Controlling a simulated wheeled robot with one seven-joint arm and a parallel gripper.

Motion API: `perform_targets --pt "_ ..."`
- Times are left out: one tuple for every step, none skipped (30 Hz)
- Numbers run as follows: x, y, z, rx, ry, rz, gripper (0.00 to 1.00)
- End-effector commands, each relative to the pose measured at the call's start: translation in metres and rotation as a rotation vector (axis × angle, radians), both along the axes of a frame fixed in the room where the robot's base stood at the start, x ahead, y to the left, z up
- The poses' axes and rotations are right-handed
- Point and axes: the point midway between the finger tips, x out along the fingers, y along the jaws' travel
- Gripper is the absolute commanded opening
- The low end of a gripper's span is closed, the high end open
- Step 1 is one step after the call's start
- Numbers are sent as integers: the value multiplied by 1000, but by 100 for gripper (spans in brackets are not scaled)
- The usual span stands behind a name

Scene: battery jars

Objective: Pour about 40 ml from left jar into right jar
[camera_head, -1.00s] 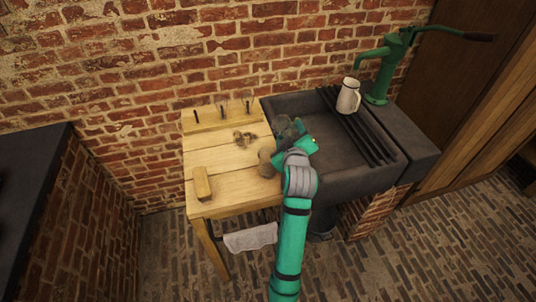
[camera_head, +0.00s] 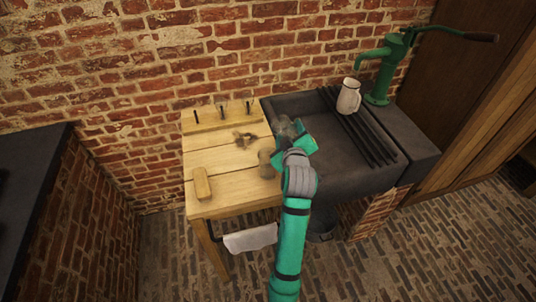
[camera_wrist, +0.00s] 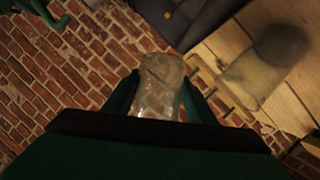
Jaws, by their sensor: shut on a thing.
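My gripper (camera_head: 296,138) is shut on a cloudy glass jar (camera_wrist: 160,85), which shows between the two fingers in the wrist view. In the head view this jar (camera_head: 285,127) is held up near the seam between the wooden table and the sink, and it looks tilted. A second jar (camera_wrist: 250,78) stands on the table to the right in the wrist view, apart from the held one. In the head view this jar (camera_head: 266,158) is at the table's right edge, just left of my gripper. The liquid levels cannot be made out.
The wooden table (camera_head: 232,185) holds a wooden block (camera_head: 202,183), small brown items (camera_head: 243,139) and a back strip with upright pegs (camera_head: 222,113). The dark sink (camera_head: 335,165) lies to the right, with a white pitcher (camera_head: 348,97) and green pump (camera_head: 380,75). A towel (camera_head: 250,239) hangs in front.

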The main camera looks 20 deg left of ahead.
Motion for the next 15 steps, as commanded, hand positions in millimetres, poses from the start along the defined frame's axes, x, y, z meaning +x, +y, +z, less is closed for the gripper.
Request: perform_targets --pt "0 0 1 0 -1 0 21" --pt "0 0 1 0 -1 0 21" --pt "0 0 1 0 -1 0 21" --pt "0 -1 1 0 -1 0 21" --pt "0 -1 1 0 -1 -1 21" --pt "0 -2 1 0 -2 -2 21" --pt "1 -3 1 0 -2 -4 21" --pt "1 -4 1 0 -2 -4 21" --pt "1 -4 1 0 -2 -5 21" --pt "1 -4 1 0 -2 -5 21" --pt "1 -4 1 2 0 -5 21" --pt "1 -5 0 5 3 -5 21" --pt "1 -5 0 10 7 -5 21" --pt "2 -5 0 17 13 -5 21" --pt "2 -5 -1 29 26 -3 21"
